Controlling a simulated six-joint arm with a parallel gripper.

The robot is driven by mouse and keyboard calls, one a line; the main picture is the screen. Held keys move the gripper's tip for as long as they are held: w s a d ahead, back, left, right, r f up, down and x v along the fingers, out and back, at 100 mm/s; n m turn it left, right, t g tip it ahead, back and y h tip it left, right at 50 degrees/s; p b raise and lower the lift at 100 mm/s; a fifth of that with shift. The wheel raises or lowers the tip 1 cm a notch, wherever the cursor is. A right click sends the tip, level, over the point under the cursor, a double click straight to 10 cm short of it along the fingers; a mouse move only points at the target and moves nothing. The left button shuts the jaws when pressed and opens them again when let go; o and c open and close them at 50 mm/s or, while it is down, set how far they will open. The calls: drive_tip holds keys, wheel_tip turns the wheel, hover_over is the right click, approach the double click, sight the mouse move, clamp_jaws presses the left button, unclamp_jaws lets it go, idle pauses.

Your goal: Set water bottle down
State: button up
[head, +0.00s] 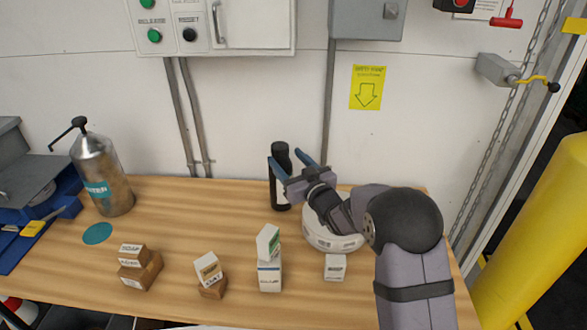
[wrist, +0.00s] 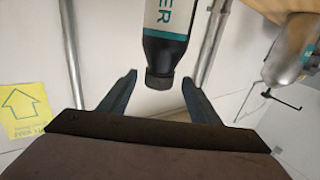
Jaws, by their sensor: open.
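The water bottle (head: 280,194) is black with a pale label and stands upright at the back of the wooden table, near the wall. In the wrist view, which is upside down, the bottle (wrist: 168,50) shows "ER" lettering and a teal band. My gripper (head: 289,160) is open at the bottle's upper part. In the wrist view the dark cap (wrist: 160,78) appears between the spread fingers, with gaps on both sides. A flat teal disc (head: 97,233) lies at the left of the table.
A silver canister (head: 115,185) with a teal label stands at the left, behind the disc. Small boxes (head: 270,277) and blocks (head: 140,270) stand along the front. A round white object (head: 335,240) sits under my arm. The table's middle (head: 190,220) is clear.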

drive_tip(key=shift+v, duration=1.6)
drive_tip(key=shift+d, duration=0.1)
